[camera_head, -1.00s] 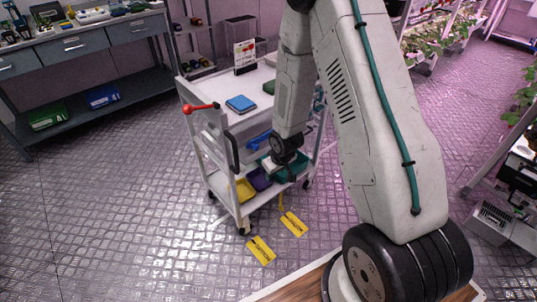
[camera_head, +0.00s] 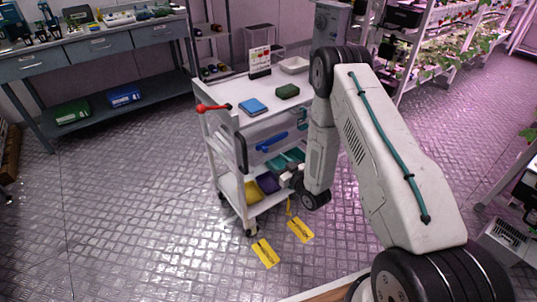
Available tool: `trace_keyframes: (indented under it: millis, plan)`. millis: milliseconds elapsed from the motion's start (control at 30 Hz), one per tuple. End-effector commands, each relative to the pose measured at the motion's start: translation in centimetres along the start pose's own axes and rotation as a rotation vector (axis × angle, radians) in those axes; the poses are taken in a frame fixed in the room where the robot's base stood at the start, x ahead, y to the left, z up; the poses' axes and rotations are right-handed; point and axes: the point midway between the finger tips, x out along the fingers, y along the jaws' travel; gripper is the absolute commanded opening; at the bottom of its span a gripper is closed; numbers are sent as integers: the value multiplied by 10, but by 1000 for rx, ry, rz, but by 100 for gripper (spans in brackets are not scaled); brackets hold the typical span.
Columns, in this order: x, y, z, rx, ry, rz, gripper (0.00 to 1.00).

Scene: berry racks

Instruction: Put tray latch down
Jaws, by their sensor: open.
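A white trolley (camera_head: 226,187) stands in the middle. A lever with a red knob (camera_head: 202,108) sticks out to the left, roughly level, at its top left corner; it looks like the tray latch. A blue handle-like part (camera_head: 272,141) shows below the top shelf. My gripper (camera_head: 289,176) is small and partly hidden by my wrist. It is open, in front of the trolley's lower shelf at the right, well below and right of the red knob. I cannot tell whether it touches anything.
A blue box (camera_head: 253,106), a green box (camera_head: 287,91), a white dish (camera_head: 294,65) and a sign (camera_head: 260,62) sit on the trolley top. Yellow (camera_head: 251,191) and purple (camera_head: 268,183) bins are below. Yellow floor labels (camera_head: 264,253) lie in front. Floor to the left is clear.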

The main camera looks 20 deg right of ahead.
Motion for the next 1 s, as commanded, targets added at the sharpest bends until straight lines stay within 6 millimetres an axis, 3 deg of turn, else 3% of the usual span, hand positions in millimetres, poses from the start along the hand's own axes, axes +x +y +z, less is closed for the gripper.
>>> trace_keyframes:
  millis: [300,700,733,900,1000]
  plan:
    - [50,-2,0,0,-1,-2,46]
    - [60,0,0,1,-3,0,46]
    - [60,0,0,1,-3,1,43]
    - [60,0,0,1,-3,1,0]
    - [63,-9,0,1,-3,-2,0]
